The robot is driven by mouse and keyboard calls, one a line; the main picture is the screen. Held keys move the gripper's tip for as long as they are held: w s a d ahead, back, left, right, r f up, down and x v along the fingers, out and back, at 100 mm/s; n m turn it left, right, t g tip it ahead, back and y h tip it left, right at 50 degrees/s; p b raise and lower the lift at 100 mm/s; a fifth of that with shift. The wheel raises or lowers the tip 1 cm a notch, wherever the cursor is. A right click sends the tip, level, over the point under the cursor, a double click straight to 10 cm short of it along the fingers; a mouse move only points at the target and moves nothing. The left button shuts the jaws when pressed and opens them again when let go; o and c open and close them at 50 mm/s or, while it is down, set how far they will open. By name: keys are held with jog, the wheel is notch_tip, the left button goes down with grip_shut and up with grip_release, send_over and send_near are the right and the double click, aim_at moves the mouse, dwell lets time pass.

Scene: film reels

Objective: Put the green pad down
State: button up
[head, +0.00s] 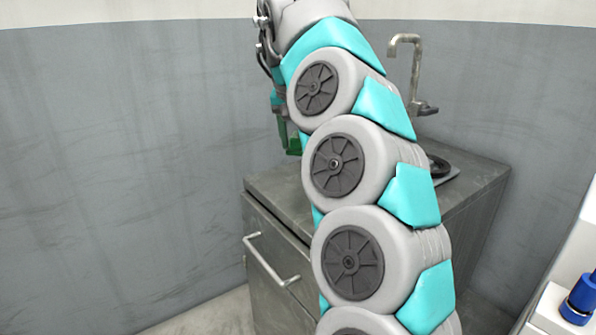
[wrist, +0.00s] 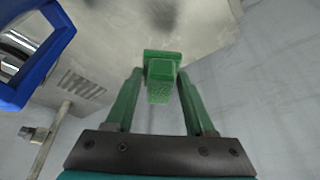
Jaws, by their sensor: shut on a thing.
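The green pad (wrist: 162,88) is a small block with a wider end, seen between the green fingertips of my gripper (wrist: 160,78) in the wrist view. My gripper is shut on it. In the head view my gripper (head: 286,128) is partly hidden behind my arm, in the air above the left back part of the grey counter (head: 275,190). Only a sliver of green shows there, and I cannot tell pad from finger. In the wrist view the pad appears clear of any surface.
A metal faucet (head: 405,62) and a dark round thing (head: 437,166) are at the counter's right back. A drawer handle (head: 268,262) sticks out in front. A blue-capped thing (head: 580,300) stands at far right. A blue frame (wrist: 36,55) fills the wrist view's upper left.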

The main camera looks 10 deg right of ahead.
aim_at(295, 146)
jog(key=shift+f+b, duration=0.65)
jog(key=shift+f, duration=2.65)
jog(key=o, duration=1.3)
jog(key=p+v, duration=0.2)
jog(key=v, duration=0.9)
jog(key=shift+s+r, duration=0.3)
jog(key=shift+r, duration=0.25)
